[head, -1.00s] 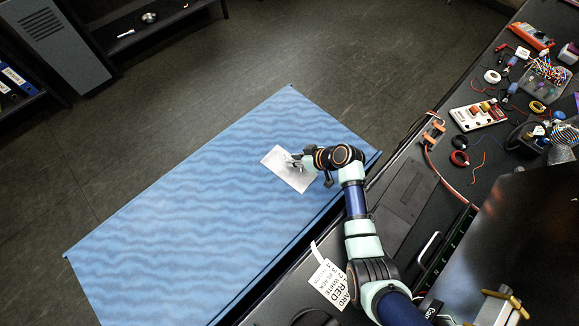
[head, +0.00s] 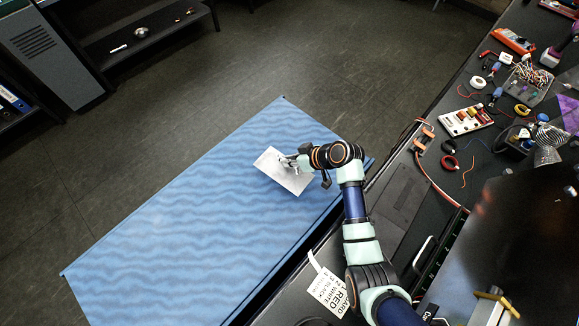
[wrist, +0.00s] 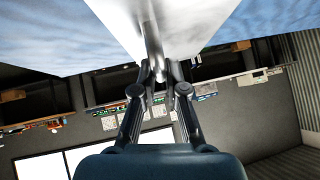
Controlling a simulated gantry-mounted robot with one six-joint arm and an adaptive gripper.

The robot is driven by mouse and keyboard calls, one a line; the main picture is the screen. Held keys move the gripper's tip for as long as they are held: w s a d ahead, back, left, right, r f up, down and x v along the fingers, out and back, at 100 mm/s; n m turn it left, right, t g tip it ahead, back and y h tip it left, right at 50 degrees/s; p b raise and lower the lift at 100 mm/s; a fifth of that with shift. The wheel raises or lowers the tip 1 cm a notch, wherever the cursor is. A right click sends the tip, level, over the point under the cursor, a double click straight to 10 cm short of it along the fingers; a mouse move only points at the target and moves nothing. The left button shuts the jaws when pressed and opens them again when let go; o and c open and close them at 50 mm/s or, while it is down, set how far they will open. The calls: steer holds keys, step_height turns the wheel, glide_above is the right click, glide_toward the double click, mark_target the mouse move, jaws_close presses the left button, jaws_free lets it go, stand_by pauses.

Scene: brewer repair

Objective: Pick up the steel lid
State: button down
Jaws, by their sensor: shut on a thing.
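The steel lid (head: 284,177) is a flat, pale silver rectangular plate over the blue wavy-patterned surface (head: 190,215) in the head view. My gripper (head: 289,161) is at the lid's right part and shut on a handle-like piece on it. In the wrist view the lid (wrist: 195,25) fills the upper middle, and the fingers (wrist: 155,75) close on a shiny round bar (wrist: 151,40) standing out from its face. The lid looks slightly tilted in the head view, and I cannot tell how far it is above the blue surface.
The black workbench (head: 400,190) runs along the right, with a red-and-white board (head: 465,120), wire coils and tools on it. A printed tag (head: 328,290) hangs at its near edge. A dark shelf (head: 150,35) stands at the upper left. Most of the blue surface is clear.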

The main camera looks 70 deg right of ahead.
step_height(320, 180, up, 13)
steer(key=p, duration=0.1)
steer(key=shift+r+p, duration=0.15)
steer(key=shift+p, duration=0.2)
